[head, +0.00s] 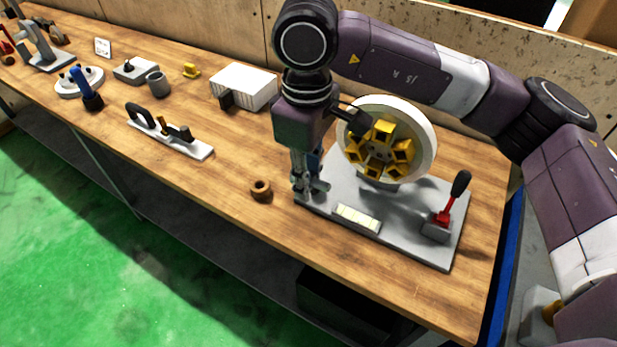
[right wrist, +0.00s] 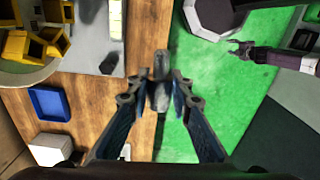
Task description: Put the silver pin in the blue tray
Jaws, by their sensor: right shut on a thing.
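My right gripper (head: 311,190) is above the table's front edge, beside the corner of the grey base plate. In the right wrist view my right gripper (right wrist: 159,98) is shut on the silver pin (right wrist: 159,90), a short grey cylinder between the fingertips. The pin is hard to make out in the head view. The blue tray (right wrist: 48,103) is empty and lies on the wood, left of my right gripper in the right wrist view. It is mostly hidden behind the gripper in the head view. My left gripper (right wrist: 240,48) shows small over the green floor; its opening is unclear.
A grey base plate (head: 400,223) carries a round chuck (head: 424,127) with yellow blocks and a red lever (head: 446,208). A brown ring (head: 261,190) stands left of my right gripper. A white ribbed block (head: 245,88) is behind. Bare wood lies between them.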

